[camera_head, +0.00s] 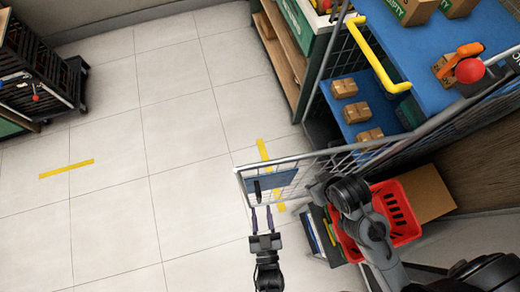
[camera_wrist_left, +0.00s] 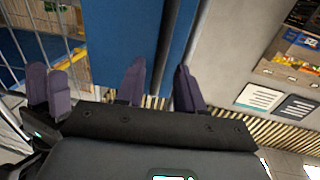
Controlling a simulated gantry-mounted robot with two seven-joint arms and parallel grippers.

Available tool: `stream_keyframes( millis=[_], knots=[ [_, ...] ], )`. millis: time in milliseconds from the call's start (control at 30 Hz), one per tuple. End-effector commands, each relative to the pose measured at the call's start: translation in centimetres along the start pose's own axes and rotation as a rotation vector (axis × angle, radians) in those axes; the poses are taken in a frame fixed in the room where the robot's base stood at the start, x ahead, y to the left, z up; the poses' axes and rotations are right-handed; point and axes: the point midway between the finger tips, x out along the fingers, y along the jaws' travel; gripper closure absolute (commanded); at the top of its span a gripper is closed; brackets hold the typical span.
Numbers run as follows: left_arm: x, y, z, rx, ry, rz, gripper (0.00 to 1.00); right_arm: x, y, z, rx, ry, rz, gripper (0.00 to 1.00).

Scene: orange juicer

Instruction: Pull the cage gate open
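The cage gate (camera_head: 330,158) is a grey wire-mesh panel in a tubular frame, reaching from the shelf unit at right to mid-picture. Near its free end is a blue plate (camera_head: 276,180) with a dark upright handle (camera_head: 257,190). My left gripper (camera_head: 262,218) is just in front of that end, its purple fingers apart and pointing at the plate. In the left wrist view the blue plate (camera_wrist_left: 112,35) fills the middle beyond the fingers, with a dark bar (camera_wrist_left: 164,50) across it. I cannot tell whether any finger touches the handle. My right gripper is not in view.
The blue shelf unit (camera_head: 425,65) with small boxes and a yellow handle (camera_head: 383,62) stands at upper right.

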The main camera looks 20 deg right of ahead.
Motion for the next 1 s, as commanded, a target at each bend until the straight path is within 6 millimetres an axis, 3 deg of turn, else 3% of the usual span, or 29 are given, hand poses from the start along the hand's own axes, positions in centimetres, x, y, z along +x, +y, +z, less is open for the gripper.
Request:
stream_keyframes(
  millis=[200, 400, 1000],
  knots=[
    [-3.6, 0.0, 0.1, 0.000, -0.002, 0.001, 0.63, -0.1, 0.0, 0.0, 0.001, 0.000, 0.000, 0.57],
    [-5.3, 0.0, 0.0, 0.000, 0.000, 0.001, 0.63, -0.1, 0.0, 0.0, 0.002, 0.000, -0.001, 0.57],
    [-5.2, -0.1, -0.1, 0.004, 0.011, 0.002, 0.63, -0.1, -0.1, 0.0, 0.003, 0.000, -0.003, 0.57]
  ],
)
